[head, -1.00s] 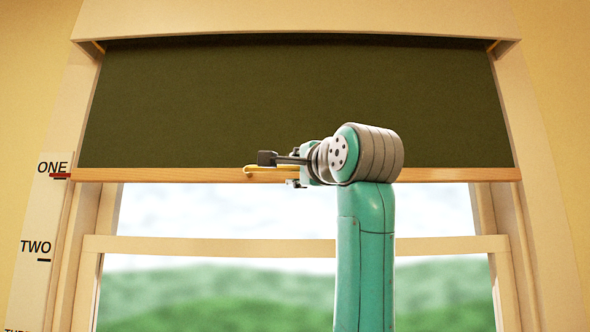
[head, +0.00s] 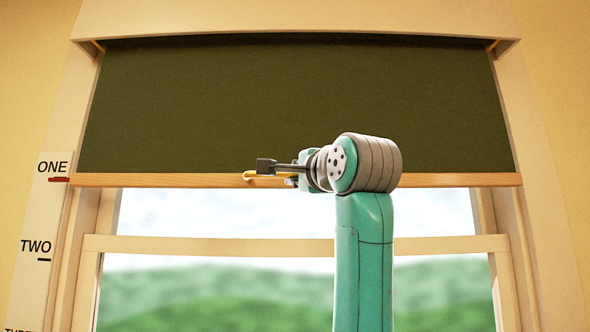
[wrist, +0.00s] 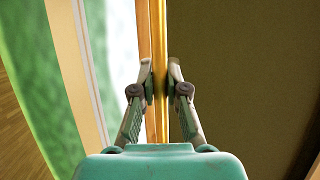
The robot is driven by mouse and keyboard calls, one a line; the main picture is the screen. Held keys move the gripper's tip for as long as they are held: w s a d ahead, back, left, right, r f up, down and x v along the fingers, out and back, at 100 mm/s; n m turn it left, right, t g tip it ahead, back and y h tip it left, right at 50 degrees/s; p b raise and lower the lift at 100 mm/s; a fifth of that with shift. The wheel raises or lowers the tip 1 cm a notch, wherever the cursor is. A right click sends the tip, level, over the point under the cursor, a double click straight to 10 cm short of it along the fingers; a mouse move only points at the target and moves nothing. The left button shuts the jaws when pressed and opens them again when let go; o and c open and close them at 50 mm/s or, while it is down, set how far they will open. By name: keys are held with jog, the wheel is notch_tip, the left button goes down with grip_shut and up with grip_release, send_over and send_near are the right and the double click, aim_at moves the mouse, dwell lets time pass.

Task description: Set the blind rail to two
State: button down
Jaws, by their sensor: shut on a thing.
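The dark green blind (head: 300,105) hangs with its wooden rail (head: 160,181) across the upper window. A red pointer (head: 59,180) at the rail's left end sits at the ONE mark, covering its tick. The TWO mark (head: 44,260) is well below it on the white scale (head: 48,215). My gripper (wrist: 162,85) is shut on the yellow pull bar (wrist: 159,50) on the rail, one finger on each side in the wrist view. In the head view the bar's left end (head: 249,176) shows; my wrist hides the rest.
The window's wooden crossbar (head: 200,245) lies below the rail, with clear glass between them. The window frame (head: 540,200) flanks the blind. Part of a third mark shows at the scale's bottom edge.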

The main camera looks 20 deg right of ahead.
notch_tip(320, 180, down, 19)
dwell(0.4)
jog(key=shift+r, duration=0.1)
jog(key=c, duration=1.2)
grip_release()
jog(key=v, duration=1.2)
